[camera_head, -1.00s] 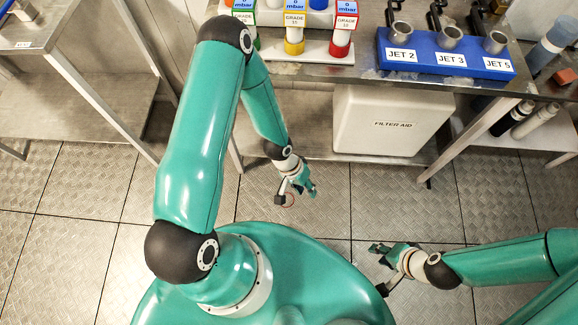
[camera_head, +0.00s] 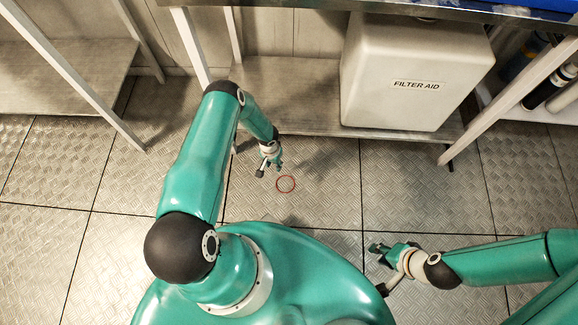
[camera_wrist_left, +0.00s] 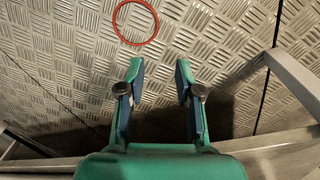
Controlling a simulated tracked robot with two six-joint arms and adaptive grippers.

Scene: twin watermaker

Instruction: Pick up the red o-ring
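The red o-ring (camera_head: 286,184) lies flat on the metal floor in the head view, just right of and below my left gripper (camera_head: 271,166). In the left wrist view the red o-ring (camera_wrist_left: 135,41) lies beyond the fingertips, a little left of centre. My left gripper (camera_wrist_left: 159,70) is open there, with nothing between its fingers and a gap to the ring. My right gripper (camera_head: 378,253) is at the lower right in the head view, with its fingers apart and empty, away from the ring.
A white filter aid box (camera_head: 400,100) stands on a low shelf (camera_head: 290,110) behind the ring. White table legs (camera_head: 190,50) flank the shelf. Plain tread-plate floor (camera_head: 320,210) surrounds the ring. My own base fills the bottom.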

